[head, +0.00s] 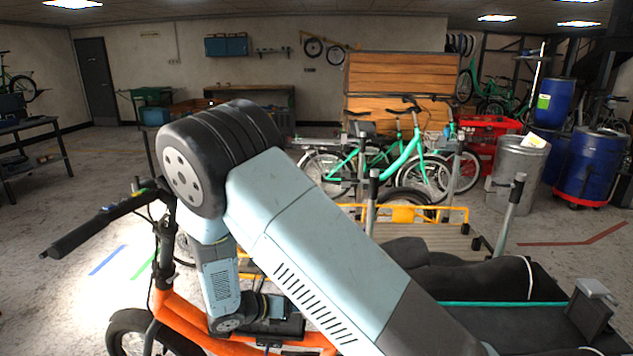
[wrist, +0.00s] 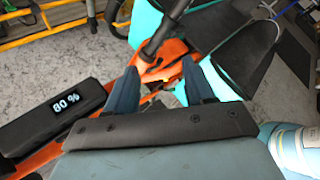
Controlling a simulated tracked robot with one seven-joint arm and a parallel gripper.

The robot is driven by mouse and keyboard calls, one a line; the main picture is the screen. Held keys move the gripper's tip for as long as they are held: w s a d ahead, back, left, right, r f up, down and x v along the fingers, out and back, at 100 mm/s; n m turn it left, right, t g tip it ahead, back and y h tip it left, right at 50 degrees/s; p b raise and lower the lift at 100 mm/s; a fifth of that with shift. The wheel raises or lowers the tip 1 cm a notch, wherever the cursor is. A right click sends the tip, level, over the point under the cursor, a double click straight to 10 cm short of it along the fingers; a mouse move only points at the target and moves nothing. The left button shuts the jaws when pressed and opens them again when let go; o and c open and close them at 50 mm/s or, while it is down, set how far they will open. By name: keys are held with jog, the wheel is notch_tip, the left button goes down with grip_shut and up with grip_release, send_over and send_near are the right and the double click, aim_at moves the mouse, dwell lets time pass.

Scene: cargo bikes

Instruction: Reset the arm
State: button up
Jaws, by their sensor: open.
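My arm bends high at the left in the head view and comes down over an orange cargo bike (head: 180,312). In the wrist view my gripper (wrist: 160,88) points down at the bike's orange frame (wrist: 165,62). Its two dark blue fingers stand apart with nothing between them. In the head view the fingers cannot be made out. A black battery box (wrist: 55,115) with a lit percent display lies left of the fingers in the wrist view. A dark post (wrist: 163,30) rises from the frame just beyond the fingertips.
The bike's black handlebar (head: 100,225) reaches out at the left. A dark, turquoise-edged part (wrist: 240,50) is close right of the fingers in the wrist view. Green bikes (head: 395,155), a grey drum (head: 515,175) and blue barrels (head: 590,165) stand behind.

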jog(key=s+d+r+m+g+y, duration=0.2)
jog(key=d+r+m+g+y, duration=0.1)
jog(key=d+r+m, duration=0.65)
jog(key=s+d+r+m+g+y, duration=0.25)
jog(key=d+r+m, duration=0.45)
jog(key=d+r, duration=0.45)
jog(key=s+d+r+m+t+y, duration=0.2)
jog(key=s+d+r+m, duration=0.1)
jog(key=s+r+m, duration=0.4)
jog(key=s+d+r+m+t+y, duration=0.2)
jog(key=s+d+r+m+y, duration=0.1)
jog(key=s+r+m, duration=0.4)
jog(key=shift+s+d+r, duration=0.75)
jog(key=shift+s+d, duration=0.05)
jog(key=shift+s, duration=0.85)
jog(key=shift+m+y, duration=0.25)
